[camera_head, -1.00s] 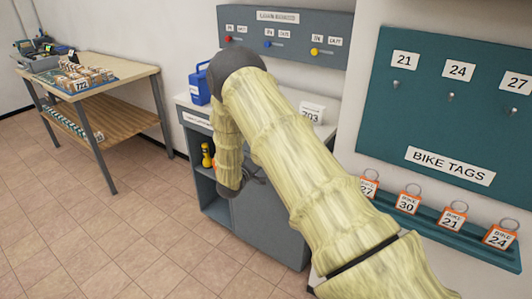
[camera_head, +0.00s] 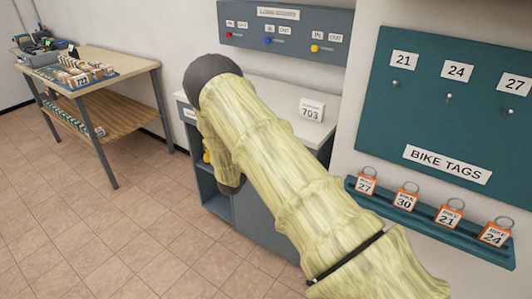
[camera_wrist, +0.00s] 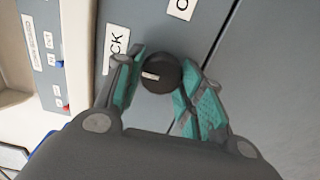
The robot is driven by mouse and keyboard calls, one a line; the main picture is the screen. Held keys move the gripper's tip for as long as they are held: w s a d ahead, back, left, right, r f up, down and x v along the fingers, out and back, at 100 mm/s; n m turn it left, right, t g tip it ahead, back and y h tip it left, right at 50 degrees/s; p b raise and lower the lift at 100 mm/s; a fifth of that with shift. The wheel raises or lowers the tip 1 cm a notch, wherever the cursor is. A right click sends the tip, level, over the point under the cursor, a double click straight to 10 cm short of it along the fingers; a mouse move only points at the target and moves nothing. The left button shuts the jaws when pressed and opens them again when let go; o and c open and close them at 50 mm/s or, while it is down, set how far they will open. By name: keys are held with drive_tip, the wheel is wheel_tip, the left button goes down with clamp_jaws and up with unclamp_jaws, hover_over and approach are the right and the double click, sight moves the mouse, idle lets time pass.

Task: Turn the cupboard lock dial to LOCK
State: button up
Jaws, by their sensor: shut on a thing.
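The lock dial (camera_wrist: 161,74) is a round black knob on the grey cupboard front in the wrist view. Its short white mark points left, toward a white label (camera_wrist: 114,46) on which only "CK" is readable. Another label (camera_wrist: 182,8), showing an "O", is cut off at the top edge. My gripper (camera_wrist: 160,80) has its teal-padded fingers on both sides of the dial, shut on it. In the head view, my arm hides the gripper and the dial on the grey cupboard (camera_head: 270,220).
A bike tag board (camera_head: 450,110) and tag ledge (camera_head: 430,222) are on the right. A wooden table (camera_head: 125,85) stands left, with open floor before it.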

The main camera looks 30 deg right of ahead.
idle(0.3)
drive_tip(key=o, duration=1)
drive_tip(key=shift+a, duration=0.1)
drive_tip(key=v, duration=1.2)
drive_tip(key=shift+f, duration=0.1)
